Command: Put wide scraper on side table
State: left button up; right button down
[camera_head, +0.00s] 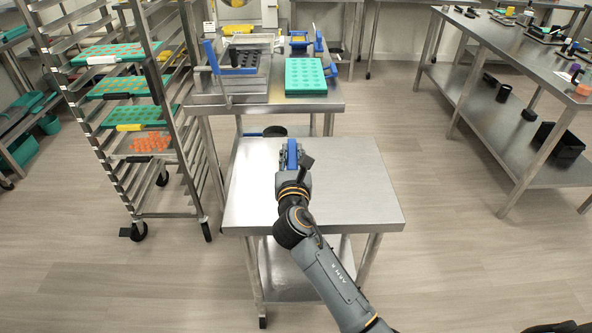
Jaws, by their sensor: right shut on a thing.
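The side table (355,185) is a bare steel table with a lower shelf, in the middle of the head view. My right arm reaches over it from the lower right. My right gripper (292,165) is over the table's left-centre part, shut on a blue piece that I take to be the wide scraper (292,151). Only a narrow blue part of it shows; the gripper hides the rest. I cannot tell whether it touches the table top. My left gripper is out of view.
Behind stands a steel table with the depositor frame (240,60), a green mould tray (305,76) and blue-handled pieces (300,40). A rack (165,110) with green trays is at left. A long workbench (520,65) is at right. The side table's right half is clear.

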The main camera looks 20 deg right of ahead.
jog(key=w+f, duration=0.1)
jog(key=w+d+f, duration=0.1)
jog(key=f, duration=0.1)
jog(key=w+f+b, duration=0.1)
jog(key=shift+d+f, duration=0.2)
jog(key=shift+d, duration=0.05)
jog(key=shift+w+d+f+b, duration=0.15)
jog(key=shift+f+b, duration=0.55)
jog(key=shift+f, duration=1.1)
jog(key=shift+f, duration=0.15)
jog(key=c, duration=1.2)
grip_release()
